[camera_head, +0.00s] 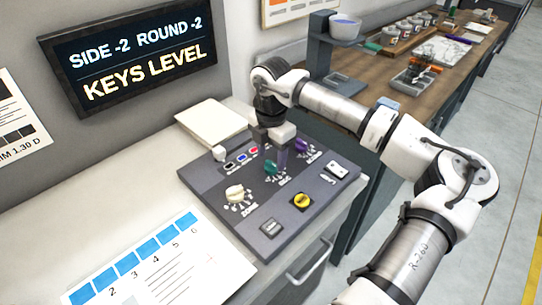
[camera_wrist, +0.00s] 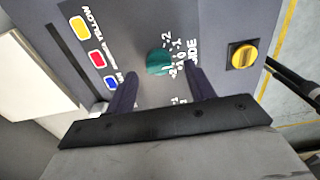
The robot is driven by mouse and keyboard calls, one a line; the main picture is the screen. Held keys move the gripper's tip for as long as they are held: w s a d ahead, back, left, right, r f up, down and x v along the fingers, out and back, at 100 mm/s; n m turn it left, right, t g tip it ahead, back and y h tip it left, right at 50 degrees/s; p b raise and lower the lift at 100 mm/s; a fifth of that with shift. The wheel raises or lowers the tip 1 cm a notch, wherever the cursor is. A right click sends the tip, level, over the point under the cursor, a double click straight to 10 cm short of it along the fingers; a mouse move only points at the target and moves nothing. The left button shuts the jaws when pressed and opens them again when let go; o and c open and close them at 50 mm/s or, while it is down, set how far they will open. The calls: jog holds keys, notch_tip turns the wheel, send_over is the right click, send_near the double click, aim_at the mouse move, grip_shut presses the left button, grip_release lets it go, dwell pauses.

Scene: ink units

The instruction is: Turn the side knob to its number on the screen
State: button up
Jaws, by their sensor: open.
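The screen (camera_head: 135,50) on the wall reads "SIDE -2 ROUND -2" and "KEYS LEVEL". The green side knob (camera_head: 270,168) stands on the dark control panel (camera_head: 215,190), beside its printed scale. In the wrist view the green knob (camera_wrist: 159,62) lies between and just beyond the two dark fingertips, with "SIDE" and a "-2" mark to its right. My gripper (camera_head: 275,154) is open above the knob. I cannot tell whether a finger touches it. Which number the knob points to is too small to read.
A purple knob (camera_head: 302,145) stands behind right of the green one. A white knob (camera_head: 234,193), a yellow switch (camera_head: 301,202) and coloured buttons (camera_wrist: 78,26) share the panel. A numbered sheet (camera_head: 135,268) lies in front left. A wooden counter (camera_head: 395,75) holds several cups.

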aim_at(271, 167)
jog(key=shift+f, duration=1.35)
jog(key=shift+c, duration=0.4)
jog(key=c, duration=0.9)
